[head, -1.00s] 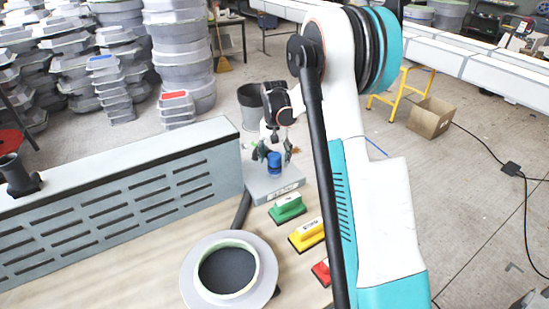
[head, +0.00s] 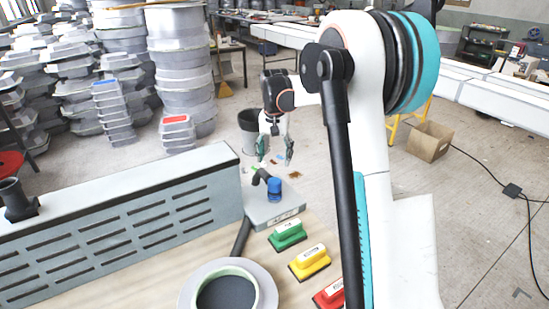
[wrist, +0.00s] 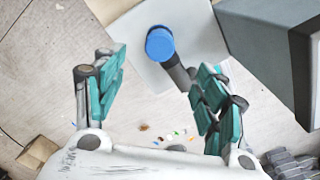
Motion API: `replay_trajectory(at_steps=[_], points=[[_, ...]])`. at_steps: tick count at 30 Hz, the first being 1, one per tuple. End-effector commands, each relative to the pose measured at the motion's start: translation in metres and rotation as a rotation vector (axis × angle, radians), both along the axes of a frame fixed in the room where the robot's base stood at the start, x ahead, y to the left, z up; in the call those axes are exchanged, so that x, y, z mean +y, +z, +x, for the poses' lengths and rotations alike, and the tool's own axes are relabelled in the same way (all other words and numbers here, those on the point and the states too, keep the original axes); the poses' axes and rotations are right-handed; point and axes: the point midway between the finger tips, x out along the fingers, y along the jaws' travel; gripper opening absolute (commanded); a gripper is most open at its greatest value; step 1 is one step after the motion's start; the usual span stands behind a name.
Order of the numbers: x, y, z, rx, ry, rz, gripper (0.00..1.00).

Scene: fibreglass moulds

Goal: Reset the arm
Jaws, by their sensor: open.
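My gripper (head: 275,152) is open and empty in the head view, raised above and just behind the grey block at the table's far end. The wrist view shows its two teal-padded fingers (wrist: 158,98) spread wide apart with nothing between the pads. A blue-capped object with a dark handle (head: 274,186) rests on the grey block (head: 287,208). In the wrist view its blue round end (wrist: 160,43) lies beyond the fingertips, apart from them, with the dark shaft slanting toward the right finger.
A slotted grey panel (head: 120,220) stands along the table's left. A round ring-shaped mould (head: 186,290) is at the front.

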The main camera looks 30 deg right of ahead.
Motion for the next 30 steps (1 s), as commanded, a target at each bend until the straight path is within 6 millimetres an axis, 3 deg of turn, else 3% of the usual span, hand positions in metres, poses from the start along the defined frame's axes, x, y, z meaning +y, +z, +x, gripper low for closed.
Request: replay_trajectory(at_steps=[10, 14, 20, 30], points=[[0.001, 0.001, -0.001, -0.001, 0.002, 0.000, 0.66], [0.011, 0.010, -0.008, -0.019, 0.027, -0.006, 0.66], [0.048, 0.042, -0.040, -0.099, 0.132, -0.031, 0.66], [0.112, 0.078, -0.117, -0.254, 0.337, -0.083, 0.66]])
